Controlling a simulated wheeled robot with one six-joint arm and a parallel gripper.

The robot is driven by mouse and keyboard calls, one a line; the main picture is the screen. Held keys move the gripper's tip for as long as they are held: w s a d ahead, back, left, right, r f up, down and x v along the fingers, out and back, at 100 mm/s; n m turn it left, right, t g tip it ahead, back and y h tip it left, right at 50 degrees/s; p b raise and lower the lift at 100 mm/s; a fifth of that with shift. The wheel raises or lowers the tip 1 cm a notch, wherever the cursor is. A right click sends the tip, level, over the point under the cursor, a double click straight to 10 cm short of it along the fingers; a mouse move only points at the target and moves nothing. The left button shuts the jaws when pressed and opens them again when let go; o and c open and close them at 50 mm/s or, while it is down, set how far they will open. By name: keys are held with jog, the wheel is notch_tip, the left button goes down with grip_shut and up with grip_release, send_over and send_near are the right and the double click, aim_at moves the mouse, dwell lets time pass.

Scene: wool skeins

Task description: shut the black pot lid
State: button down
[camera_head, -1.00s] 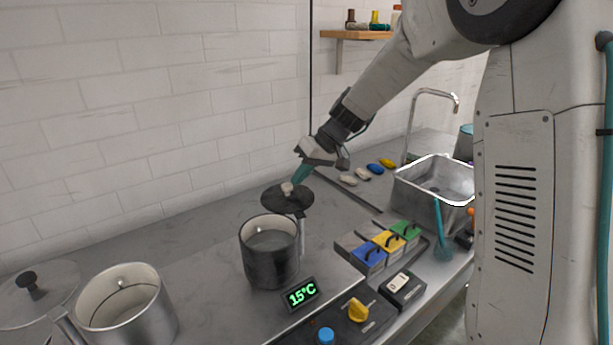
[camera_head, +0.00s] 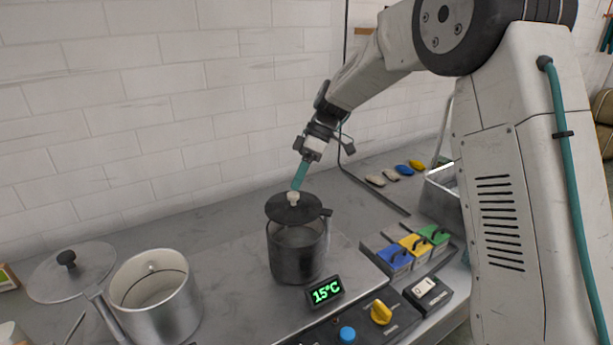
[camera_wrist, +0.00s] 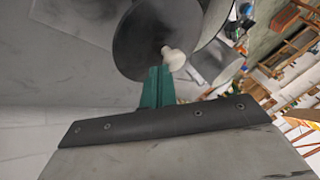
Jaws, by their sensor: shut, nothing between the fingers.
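The black pot (camera_head: 297,262) stands on the grey counter. Its round black lid (camera_head: 279,213), with a white knob (camera_head: 293,198), sits over the back part of the pot's mouth. The pot's inside still shows below the lid's front edge, so the lid is not flush with the rim. My gripper (camera_head: 297,186) is shut and empty, its teal fingers pointing down at the knob from behind. In the wrist view, the finger tips (camera_wrist: 160,70) are right beside the knob (camera_wrist: 174,58) over the dark lid (camera_wrist: 138,42); I cannot tell whether they touch.
A steel pot (camera_head: 160,305) and a glass lid (camera_head: 75,270) are at the left. A 15°C display (camera_head: 325,291) and a yellow knob (camera_head: 381,312) are in front.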

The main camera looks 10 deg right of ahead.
aim_at(289, 195)
jog(key=a+n, duration=0.1)
jog(key=s+n+g+h, duration=0.1)
jog(key=n, duration=0.1)
jog(key=shift+s+a, duration=0.3)
jog(key=shift+a, duration=0.1)
jog(key=s+n, duration=0.1)
jog(key=a+n+g+h, duration=0.1)
jog(key=shift+s+n, duration=0.3)
jog(key=shift+s, duration=0.1)
jog(key=s+n, duration=0.1)
jog(key=s+n+g+h, duration=0.1)
jog(key=shift+a+n+h, duration=0.3)
jog(key=shift+a+n, duration=0.1)
jog(key=shift+s, duration=0.55)
jog(key=shift+a, duration=0.1)
